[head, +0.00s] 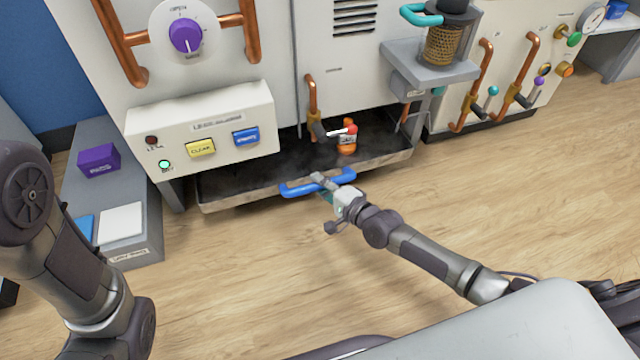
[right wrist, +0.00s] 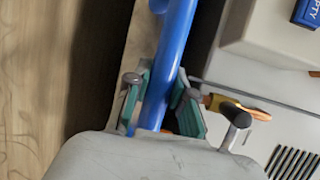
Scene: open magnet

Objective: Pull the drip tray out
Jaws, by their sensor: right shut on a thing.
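The drip tray (head: 235,190) is a wide, shallow, dark tray at floor level under the white machine. Its front edge shows below the machine, with a blue bar handle (head: 298,189) on it. My right gripper (head: 324,184) is shut on this handle. In the right wrist view the blue handle (right wrist: 172,55) runs between the teal finger pads of my right gripper (right wrist: 162,100). An orange bottle (head: 347,140) with a white label stands in or just behind the tray, below a copper pipe with a tap. My left arm shows at the left, but its gripper is out of view.
A panel (head: 203,118) with yellow and blue buttons and a lit green lamp overhangs the tray's left part. A grey low bench (head: 150,215) with a purple box (head: 98,160) stands at the left. The wooden floor (head: 230,270) in front of the tray is clear except for my arm.

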